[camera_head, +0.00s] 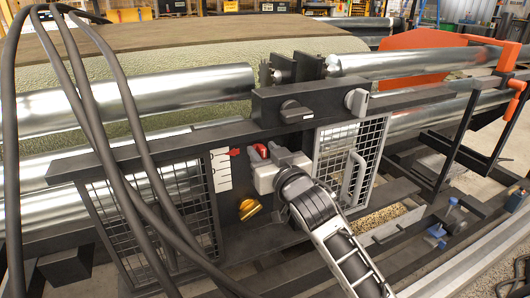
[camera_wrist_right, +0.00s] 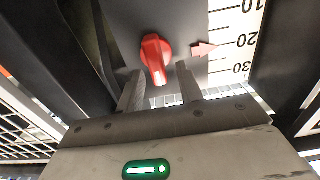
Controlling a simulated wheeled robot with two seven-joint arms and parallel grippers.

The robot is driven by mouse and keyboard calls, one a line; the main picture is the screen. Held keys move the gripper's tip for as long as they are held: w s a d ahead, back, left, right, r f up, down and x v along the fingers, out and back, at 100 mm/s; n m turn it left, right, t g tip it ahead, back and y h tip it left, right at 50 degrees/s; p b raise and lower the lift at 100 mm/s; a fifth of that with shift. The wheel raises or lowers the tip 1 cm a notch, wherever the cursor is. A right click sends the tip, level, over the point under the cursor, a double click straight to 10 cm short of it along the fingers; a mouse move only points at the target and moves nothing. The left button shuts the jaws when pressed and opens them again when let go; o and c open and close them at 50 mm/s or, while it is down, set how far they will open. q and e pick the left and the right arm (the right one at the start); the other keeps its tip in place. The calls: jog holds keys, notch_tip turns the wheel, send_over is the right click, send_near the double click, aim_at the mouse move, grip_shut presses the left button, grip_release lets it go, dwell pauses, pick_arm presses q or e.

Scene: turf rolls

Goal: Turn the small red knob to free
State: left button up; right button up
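The small red knob (camera_wrist_right: 153,52) is on a dark panel. Its handle points down in the right wrist view, slightly tilted. In the head view the knob (camera_head: 261,149) shows just beyond my right gripper (camera_head: 256,163). In the right wrist view my right gripper (camera_wrist_right: 160,70) is open, with one finger on each side of the knob's lower end. I see a gap on both sides, and I cannot tell how deep the fingers reach. My left gripper is not in view.
A red pointer (camera_wrist_right: 203,49) stands by a white scale (camera_wrist_right: 238,38) right of the knob. Mesh guards (camera_head: 345,165) flank the panel. Black cables (camera_head: 95,110) hang at left.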

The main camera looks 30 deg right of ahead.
grip_shut()
